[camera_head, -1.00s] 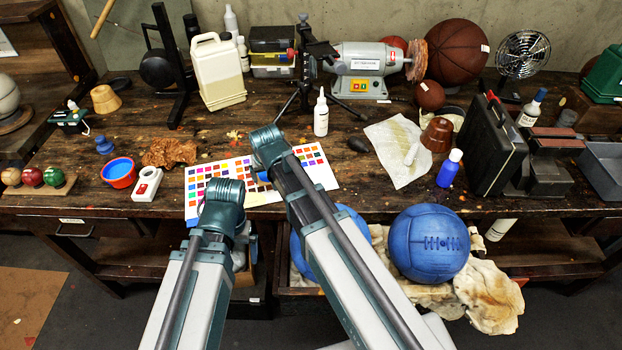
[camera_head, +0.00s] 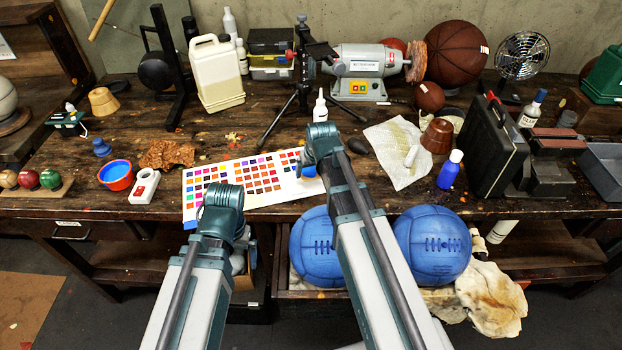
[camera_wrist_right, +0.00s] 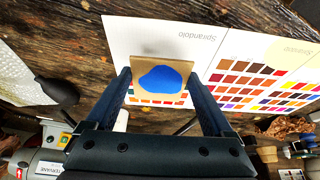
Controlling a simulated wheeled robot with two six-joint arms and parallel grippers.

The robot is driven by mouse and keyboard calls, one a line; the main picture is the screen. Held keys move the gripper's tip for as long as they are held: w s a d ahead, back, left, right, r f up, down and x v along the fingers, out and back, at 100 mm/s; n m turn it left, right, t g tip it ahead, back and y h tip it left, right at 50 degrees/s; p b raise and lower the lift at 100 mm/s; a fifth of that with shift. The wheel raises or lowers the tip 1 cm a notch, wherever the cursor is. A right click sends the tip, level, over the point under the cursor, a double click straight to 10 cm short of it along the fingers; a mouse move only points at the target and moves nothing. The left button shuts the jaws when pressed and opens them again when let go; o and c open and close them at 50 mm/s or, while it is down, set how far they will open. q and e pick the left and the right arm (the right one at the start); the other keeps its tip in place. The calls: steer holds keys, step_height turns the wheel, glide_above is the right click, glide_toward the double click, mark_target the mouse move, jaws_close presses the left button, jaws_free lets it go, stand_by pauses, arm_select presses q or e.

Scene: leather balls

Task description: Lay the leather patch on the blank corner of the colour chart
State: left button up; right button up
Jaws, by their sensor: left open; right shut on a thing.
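The colour chart (camera_head: 250,188), a white sheet with rows of colour squares, lies near the bench's front edge. In the right wrist view the chart (camera_wrist_right: 160,32) shows a blank white area beside its colour rows. My right gripper (camera_wrist_right: 160,84) is shut on the leather patch (camera_wrist_right: 160,72), a tan square with a blue blot. The patch is over the chart's blank end; I cannot tell whether it touches. In the head view the patch's blue (camera_head: 308,171) peeks out beside my right wrist. My left gripper (camera_head: 239,238) is open, mostly hidden below its wrist, in front of the chart.
Stained paper (camera_head: 398,150) lies right of the chart, with a blue bottle (camera_head: 450,170) beyond. A white bottle (camera_head: 320,106) and tripod stand behind. A red-rimmed tub (camera_head: 116,174) is to the left. Blue balls (camera_head: 432,243) sit in the drawer below the bench edge.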

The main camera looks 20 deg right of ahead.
mark_target(312, 176)
arm_select(q)
steer(key=shift+f+b, duration=1.1)
steer(key=shift+f, duration=0.55)
arm_select(e)
steer(key=shift+a+f, duration=0.1)
steer(key=shift+f, duration=1.55)
arm_select(q)
steer(key=shift+f, duration=0.1)
arm_select(e)
steer(key=shift+f, duration=0.1)
steer(key=shift+f, duration=0.15)
steer(key=o, duration=1.2)
steer(key=shift+c, duration=0.2)
steer(key=shift+r, duration=0.25)
arm_select(q)
step_height(312, 176, up, 11)
steer(key=p, duration=1.1)
arm_select(e)
steer(key=v, duration=1.2)
steer(key=shift+w, duration=0.1)
